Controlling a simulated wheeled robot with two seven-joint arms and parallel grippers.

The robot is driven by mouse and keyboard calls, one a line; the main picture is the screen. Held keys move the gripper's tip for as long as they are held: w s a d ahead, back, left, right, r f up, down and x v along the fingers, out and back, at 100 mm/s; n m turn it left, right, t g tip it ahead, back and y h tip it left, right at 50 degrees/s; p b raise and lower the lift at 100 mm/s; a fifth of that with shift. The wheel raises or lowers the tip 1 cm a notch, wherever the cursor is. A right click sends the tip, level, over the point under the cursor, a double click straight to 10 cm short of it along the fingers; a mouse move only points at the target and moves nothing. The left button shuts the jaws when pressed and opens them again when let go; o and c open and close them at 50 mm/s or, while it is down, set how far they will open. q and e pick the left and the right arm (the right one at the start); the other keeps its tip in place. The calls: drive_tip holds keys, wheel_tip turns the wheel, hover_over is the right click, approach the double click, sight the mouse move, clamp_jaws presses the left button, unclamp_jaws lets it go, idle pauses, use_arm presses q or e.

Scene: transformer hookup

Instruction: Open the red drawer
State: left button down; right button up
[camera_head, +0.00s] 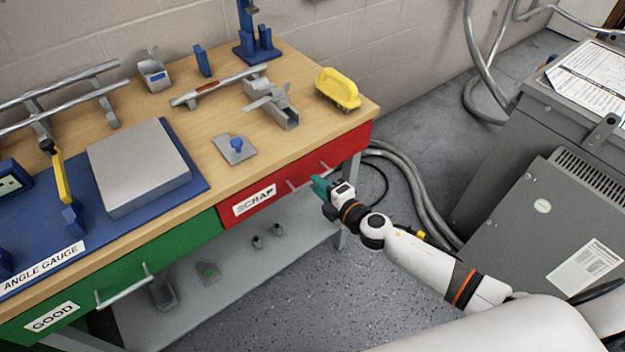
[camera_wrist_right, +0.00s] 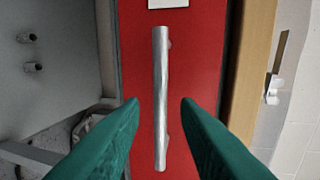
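The red drawer (camera_head: 280,190) is in the right part of the workbench front, with a "SCRAP" label on it. It looks closed, flush with the bench front. Its metal bar handle (camera_wrist_right: 160,95) runs upright through the middle of the right wrist view, and part of it shows in the head view (camera_head: 297,184). My left gripper is not in view.
A green drawer (camera_head: 170,255) labelled "GOOD" is left of the red one. The wooden bench top (camera_head: 215,110) holds a yellow-handled tool (camera_head: 338,89), metal parts and a blue board. A grey cabinet (camera_head: 545,200) stands at the right. Cables (camera_head: 415,195) lie on the floor behind my right arm.

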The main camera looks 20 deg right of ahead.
drive_tip(key=shift+x, duration=1.65)
clamp_jaws()
